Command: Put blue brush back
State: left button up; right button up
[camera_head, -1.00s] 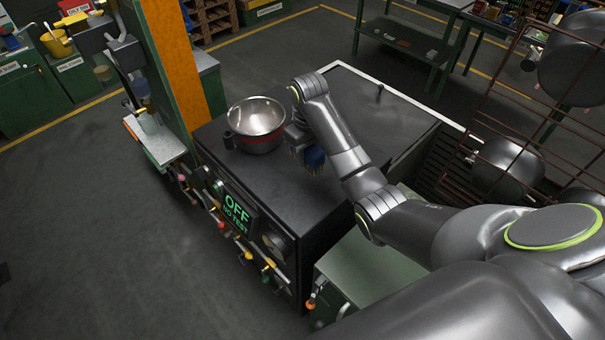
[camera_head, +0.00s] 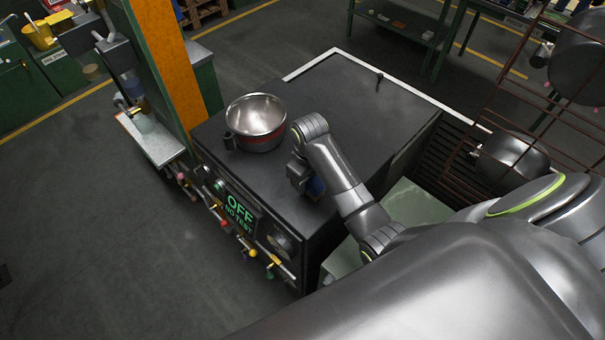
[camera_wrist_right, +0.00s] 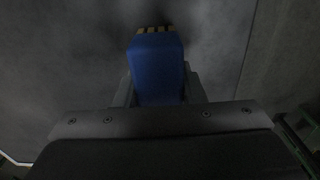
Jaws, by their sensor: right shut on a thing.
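The blue brush (camera_wrist_right: 157,68) is in my right gripper (camera_wrist_right: 158,92), with a finger on each side of its blue body. Its tan bristles point away from the gripper at the top of the right wrist view. In the head view my right gripper (camera_head: 299,174) is over the near part of the black machine top, right of the metal pot. Only a small blue patch of the brush (camera_head: 315,187) shows there, the rest being hidden by my arm. I cannot tell whether the brush touches the top. My left gripper is not in view.
A metal pot with a red band (camera_head: 256,122) stands on the black machine (camera_head: 370,95). A brown wire rack (camera_head: 478,118) with dark pans (camera_head: 511,160) is at the right. An orange post (camera_head: 166,62) rises at the left. The far machine top is clear.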

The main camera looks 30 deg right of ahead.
jog(key=shift+w+f, duration=0.2)
jog(key=shift+f, duration=0.1)
jog(key=shift+w+f, duration=0.15)
jog(key=shift+w, duration=0.1)
jog(key=shift+s, duration=0.25)
jog(key=o, duration=1)
jog(key=shift+s, duration=0.1)
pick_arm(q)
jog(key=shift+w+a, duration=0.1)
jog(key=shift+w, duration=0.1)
pick_arm(e)
jog(key=shift+o, duration=0.6)
jog(key=shift+w, duration=0.2)
